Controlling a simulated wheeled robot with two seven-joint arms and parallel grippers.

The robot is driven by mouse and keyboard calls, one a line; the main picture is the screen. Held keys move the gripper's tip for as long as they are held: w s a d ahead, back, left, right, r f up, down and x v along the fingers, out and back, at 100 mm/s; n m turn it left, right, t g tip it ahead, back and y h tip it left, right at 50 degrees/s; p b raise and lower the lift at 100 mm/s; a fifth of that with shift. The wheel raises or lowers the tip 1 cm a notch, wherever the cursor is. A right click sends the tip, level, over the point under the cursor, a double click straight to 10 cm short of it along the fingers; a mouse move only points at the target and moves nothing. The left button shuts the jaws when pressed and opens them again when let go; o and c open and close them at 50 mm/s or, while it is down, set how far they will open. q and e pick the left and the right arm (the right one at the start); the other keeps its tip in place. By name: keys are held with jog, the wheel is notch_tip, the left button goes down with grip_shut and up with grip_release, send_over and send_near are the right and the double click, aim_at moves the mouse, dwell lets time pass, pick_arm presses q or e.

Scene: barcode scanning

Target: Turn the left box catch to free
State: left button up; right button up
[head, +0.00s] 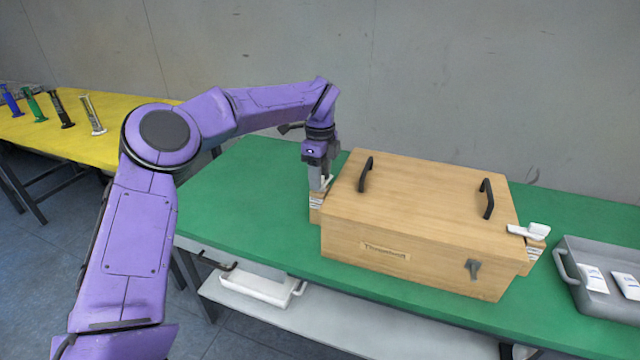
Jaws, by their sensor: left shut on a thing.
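The wooden box (425,185) with two black lid handles stands shut on the green table (250,200). The left box catch (326,183) is a small white piece at the box's left end, above a wooden side block (315,210). My left gripper (321,187) points down at that end and is shut on the left catch; its fingers partly hide it, so its exact angle is hard to tell. A matching white catch (528,231) lies on the block at the box's right end. My right gripper is not in view.
A grey tray (568,262) with white packets stands right of the box. A dark latch (473,269) is on the box front. A white tray (265,288) sits on the lower shelf.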

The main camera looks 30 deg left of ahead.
pick_arm(q)
jog(key=shift+n+b, duration=0.5)
jog(key=shift+n, duration=0.2)
jog(key=shift+r, duration=0.1)
jog(key=o, duration=1.1)
jog(key=shift+c, duration=0.2)
notch_tip(320, 180, up, 10)
jog(key=p, duration=0.1)
jog(key=shift+r, duration=0.25)
jog(key=shift+f, duration=0.1)
